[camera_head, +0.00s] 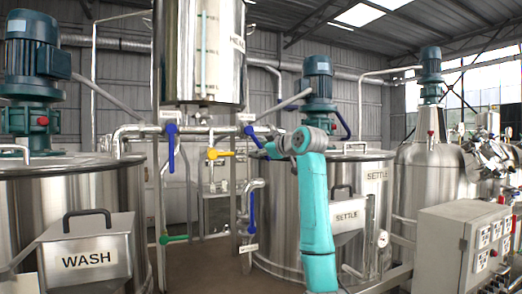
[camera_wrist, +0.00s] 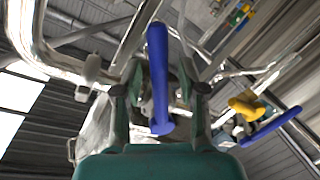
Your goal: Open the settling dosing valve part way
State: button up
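The right-hand blue lever (camera_head: 252,137) on the pipe below the header tank is beside my gripper (camera_head: 272,147) in the head view; it slants down to the right. The small label above it is too small to read, so I cannot confirm it is the settling dosing valve. In the wrist view a blue lever (camera_wrist: 158,75) stands lengthwise between the fingers of my gripper (camera_wrist: 159,92). The fingers are apart, with gaps showing on both sides of the lever. My gripper's fingertips are hard to make out in the head view.
A yellow lever (camera_head: 220,153) and another blue lever (camera_head: 171,135) sit to the left on the same pipework. A green lever (camera_head: 172,238) and a lower blue lever (camera_head: 252,213) are below. The SETTLE tank (camera_head: 376,200) is behind my arm; a control box (camera_head: 450,250) is at right.

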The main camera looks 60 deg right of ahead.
jog(key=shift+s, duration=0.1)
jog(key=v, duration=1.1)
jog(key=shift+s+a, duration=0.25)
jog(key=shift+s, duration=0.1)
